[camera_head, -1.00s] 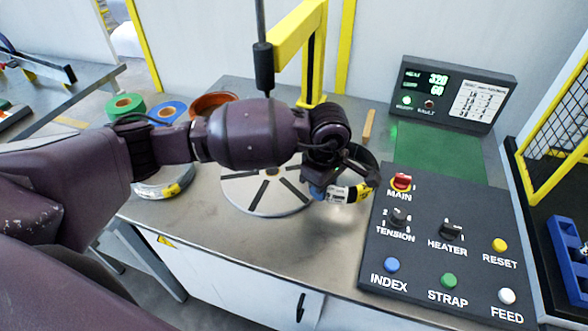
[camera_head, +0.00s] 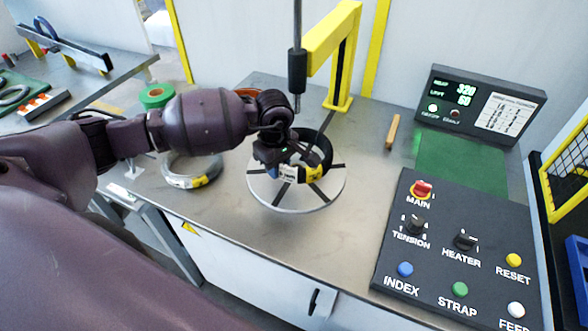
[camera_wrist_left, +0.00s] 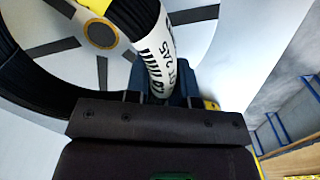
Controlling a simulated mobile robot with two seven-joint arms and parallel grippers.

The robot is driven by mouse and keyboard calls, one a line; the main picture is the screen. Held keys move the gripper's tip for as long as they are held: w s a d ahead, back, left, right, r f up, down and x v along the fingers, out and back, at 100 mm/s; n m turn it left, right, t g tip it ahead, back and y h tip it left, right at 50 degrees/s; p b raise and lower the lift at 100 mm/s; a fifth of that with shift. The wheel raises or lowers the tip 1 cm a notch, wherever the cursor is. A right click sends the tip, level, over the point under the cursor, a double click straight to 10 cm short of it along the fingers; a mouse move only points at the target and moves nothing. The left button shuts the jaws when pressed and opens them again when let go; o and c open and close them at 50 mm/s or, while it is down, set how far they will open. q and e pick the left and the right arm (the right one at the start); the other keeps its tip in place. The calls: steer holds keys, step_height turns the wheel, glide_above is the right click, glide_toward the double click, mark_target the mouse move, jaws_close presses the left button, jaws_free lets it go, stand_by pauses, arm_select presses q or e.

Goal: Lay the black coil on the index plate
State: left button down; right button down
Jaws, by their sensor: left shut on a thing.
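The black coil (camera_head: 327,150) is over the round, pale index plate (camera_head: 330,197) with dark radial slots, on the metal table. My left gripper (camera_head: 284,169) is shut on the near side of the coil, by its white and yellow label, and hides part of the coil and the plate's middle. In the left wrist view the coil (camera_wrist_left: 28,82) curves away from my left gripper (camera_wrist_left: 163,92), with the plate (camera_wrist_left: 75,58) and its yellow-ringed hub behind it. I cannot tell whether the coil touches the plate. My right gripper is not in view.
A control panel (camera_head: 435,235) with knobs and buttons stands right of the plate. A yellow post (camera_head: 345,60) and a hanging dark rod (camera_head: 297,70) are behind the plate. A grey coil (camera_head: 190,172) and a green roll (camera_head: 157,95) lie to the left.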

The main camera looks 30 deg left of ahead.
arm_select(q)
steer(key=shift+a+r, duration=0.1)
steer(key=shift+a, duration=0.35)
step_height(320, 180, down, 3)
steer(key=shift+r, duration=0.15)
steer(key=shift+w+f, duration=0.1)
steer(key=shift+f, duration=0.3)
steer(key=c, duration=1)
jaws_free()
steer(key=shift+f, duration=0.15)
steer(key=shift+o, duration=0.2)
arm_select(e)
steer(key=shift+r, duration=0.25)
